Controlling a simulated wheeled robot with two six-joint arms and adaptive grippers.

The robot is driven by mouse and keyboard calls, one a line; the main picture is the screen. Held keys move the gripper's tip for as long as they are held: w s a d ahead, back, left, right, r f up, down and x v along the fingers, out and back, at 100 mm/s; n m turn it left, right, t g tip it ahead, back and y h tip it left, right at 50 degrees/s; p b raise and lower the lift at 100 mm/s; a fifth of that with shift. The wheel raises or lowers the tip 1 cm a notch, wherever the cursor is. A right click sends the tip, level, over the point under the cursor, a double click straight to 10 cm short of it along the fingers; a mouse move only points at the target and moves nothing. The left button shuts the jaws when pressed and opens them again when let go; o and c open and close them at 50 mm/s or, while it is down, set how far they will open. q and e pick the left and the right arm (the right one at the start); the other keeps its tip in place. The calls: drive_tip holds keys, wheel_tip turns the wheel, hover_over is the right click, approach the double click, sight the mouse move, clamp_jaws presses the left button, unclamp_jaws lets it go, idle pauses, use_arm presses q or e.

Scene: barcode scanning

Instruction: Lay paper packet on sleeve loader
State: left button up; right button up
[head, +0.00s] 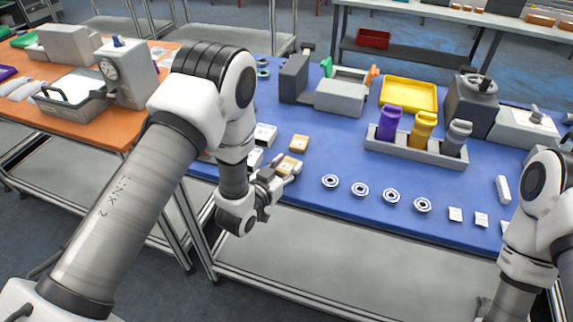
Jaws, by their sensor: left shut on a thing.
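My left gripper (284,176) is at the front left of the blue table, with its fingers shut on a small tan packet (289,163), apparently the paper packet. The fingers and wrist partly hide it, and I cannot tell whether it is clear of the table. A similar tan packet (299,142) lies just behind it. The sleeve loader is not clearly identifiable; a grey machine with green and orange end parts (341,95) stands at the back of the blue table. My right arm is at the lower right, and its gripper is out of frame.
White boxes (265,134) sit beside the packets. Several ringed discs (360,190) and white squares (455,214) line the front. A grey rack (385,150) holds purple, yellow and grey containers, with a yellow tray (409,92) behind. An orange table (60,122) stands left.

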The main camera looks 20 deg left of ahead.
use_arm(q)
drive_tip(key=o, duration=1.3)
drive_tip(key=shift+f, duration=0.15)
